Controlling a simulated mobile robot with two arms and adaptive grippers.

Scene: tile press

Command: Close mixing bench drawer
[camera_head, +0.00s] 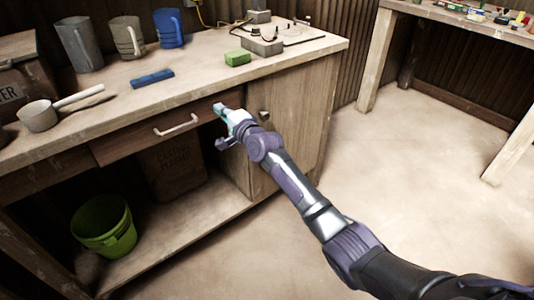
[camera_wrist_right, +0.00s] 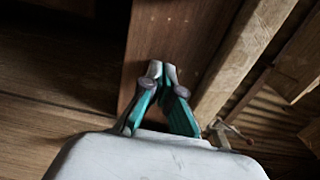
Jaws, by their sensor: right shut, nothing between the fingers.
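The mixing bench (camera_head: 108,100) stands at the left in the head view. Its reddish-brown drawer front (camera_head: 125,146) with a pale bar handle (camera_head: 176,125) lies just under the worktop edge. The front looks close to flush; I cannot tell whether a small gap is left. My right gripper (camera_head: 218,109) is shut and empty at the right end of the drawer front, right of the handle. In the right wrist view its fingertips (camera_wrist_right: 162,69) are together against or just before a brown wood panel (camera_wrist_right: 182,35); contact is unclear. My left gripper is not in view.
On the worktop are jugs (camera_head: 126,38), a blue block (camera_head: 152,77), a green sponge-like block (camera_head: 237,58) and a ladle-like pan (camera_head: 40,115). A green bucket (camera_head: 105,227) and a paper sack (camera_head: 172,168) are below. The floor at right is clear.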

